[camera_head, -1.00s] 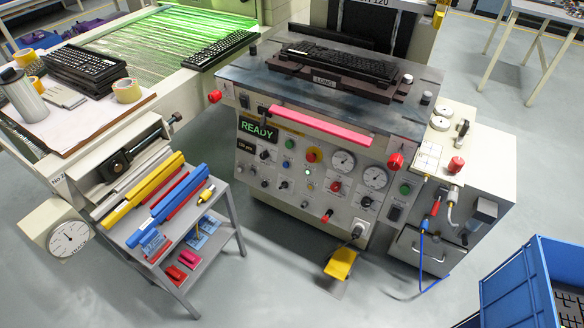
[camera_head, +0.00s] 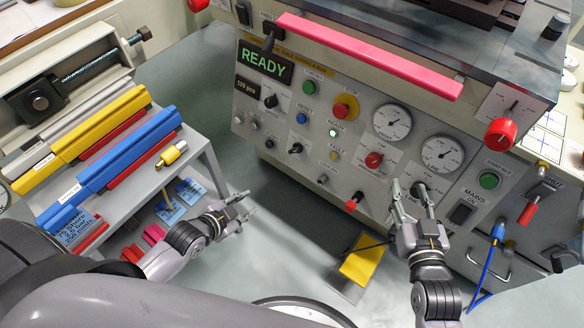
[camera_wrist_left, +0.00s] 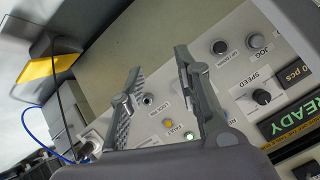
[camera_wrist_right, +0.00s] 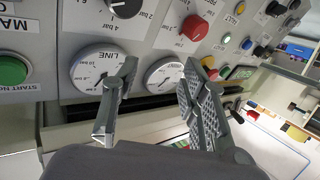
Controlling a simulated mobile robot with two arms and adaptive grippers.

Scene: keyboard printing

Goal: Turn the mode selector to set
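A black selector switch (camera_head: 295,148) sits on the grey control panel below the blue button. Its label and pointer are too small to read, so I cannot tell surely whether it is the mode selector or how it is set. My left gripper (camera_head: 245,205) is open and empty, below and left of that switch, apart from the panel. In the left wrist view its open fingers (camera_wrist_left: 160,72) stand before the panel and hide part of it. My right gripper (camera_head: 408,185) is open and empty before the panel's lower right, overlapping a black knob (camera_head: 427,197); contact is unclear.
The READY display (camera_head: 265,62), black speed knob (camera_head: 270,101), yellow-red stop button (camera_head: 346,106), red knob (camera_head: 374,160) and gauges (camera_head: 392,122) crowd the panel. A pink bar (camera_head: 368,55) runs above. A tool shelf (camera_head: 190,153) stands left; a yellow pedal (camera_head: 363,262) lies below.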

